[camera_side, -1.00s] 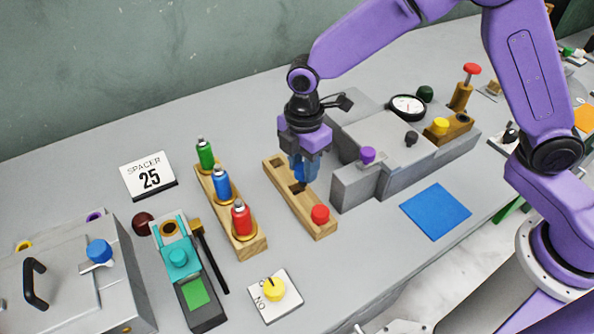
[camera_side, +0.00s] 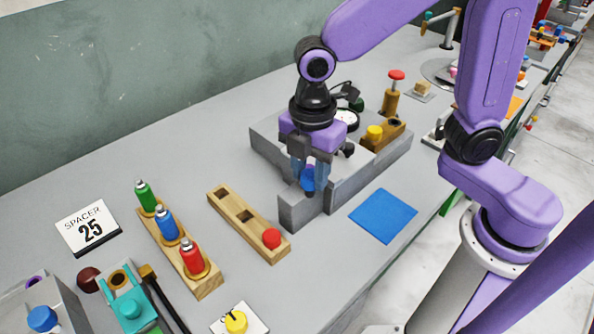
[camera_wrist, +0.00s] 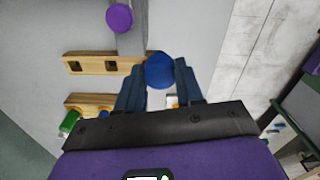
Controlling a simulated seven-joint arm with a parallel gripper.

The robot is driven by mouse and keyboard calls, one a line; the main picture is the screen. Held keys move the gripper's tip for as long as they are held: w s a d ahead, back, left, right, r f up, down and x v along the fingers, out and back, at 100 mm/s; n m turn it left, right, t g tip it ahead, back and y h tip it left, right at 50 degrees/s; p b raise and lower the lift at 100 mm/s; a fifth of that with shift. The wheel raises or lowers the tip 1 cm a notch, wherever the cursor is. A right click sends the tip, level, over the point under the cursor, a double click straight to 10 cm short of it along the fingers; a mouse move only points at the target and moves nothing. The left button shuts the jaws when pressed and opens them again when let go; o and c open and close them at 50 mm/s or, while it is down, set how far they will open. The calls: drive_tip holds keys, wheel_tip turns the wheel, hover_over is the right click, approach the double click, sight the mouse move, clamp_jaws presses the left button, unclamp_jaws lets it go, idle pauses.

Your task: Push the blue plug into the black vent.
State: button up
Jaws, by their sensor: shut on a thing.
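The blue plug (camera_side: 308,178) is held between the fingers of my gripper (camera_side: 309,180), with its dark lower end pointing down. In the side view it is in front of or over the low front part of the grey block (camera_side: 330,192). In the wrist view the blue plug (camera_wrist: 159,70) shows between the two fingertips. A purple plug (camera_wrist: 119,17) stands on a grey bar near it; my gripper hides it in the side view. A small black piece (camera_side: 347,150) shows on the block behind my gripper. I cannot tell whether it is the black vent.
A wooden rack (camera_side: 225,207) with two empty square holes and a red plug (camera_side: 272,238) lies to the left. A blue mat (camera_side: 383,215) lies to the right. A gauge, a yellow plug (camera_side: 375,132) and a red-topped post (camera_side: 396,76) stand behind. Another rack holds several small bottles.

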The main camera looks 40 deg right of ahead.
sight(312, 170)
drive_tip(key=r, duration=0.5)
drive_tip(key=d+r, duration=0.1)
drive_tip(key=r, duration=0.1)
drive_tip(key=shift+w+r, duration=0.2)
drive_tip(key=shift+r, duration=0.2)
drive_tip(key=w+d+m, duration=0.2)
drive_tip(key=w+d, duration=0.2)
drive_tip(key=d, duration=0.8)
drive_tip(key=w+d+m, duration=0.2)
drive_tip(key=w+d, duration=0.1)
drive_tip(key=d, duration=0.9)
drive_tip(key=s+d+m, duration=0.2)
drive_tip(key=s+d, duration=0.1)
drive_tip(key=d, duration=1)
drive_tip(key=shift+w+a+f, duration=0.1)
drive_tip(key=shift+a+f, duration=0.05)
drive_tip(key=shift+f, duration=0.7)
drive_tip(key=shift+w+a+f, duration=0.1)
drive_tip(key=shift+a+f, duration=0.05)
drive_tip(key=shift+f, duration=0.75)
drive_tip(key=shift+w+a+f, duration=0.1)
drive_tip(key=shift+a+f, duration=0.05)
drive_tip(key=shift+f, duration=0.7)
drive_tip(key=shift+f, duration=2.9)
drive_tip(key=shift+f, duration=1.9)
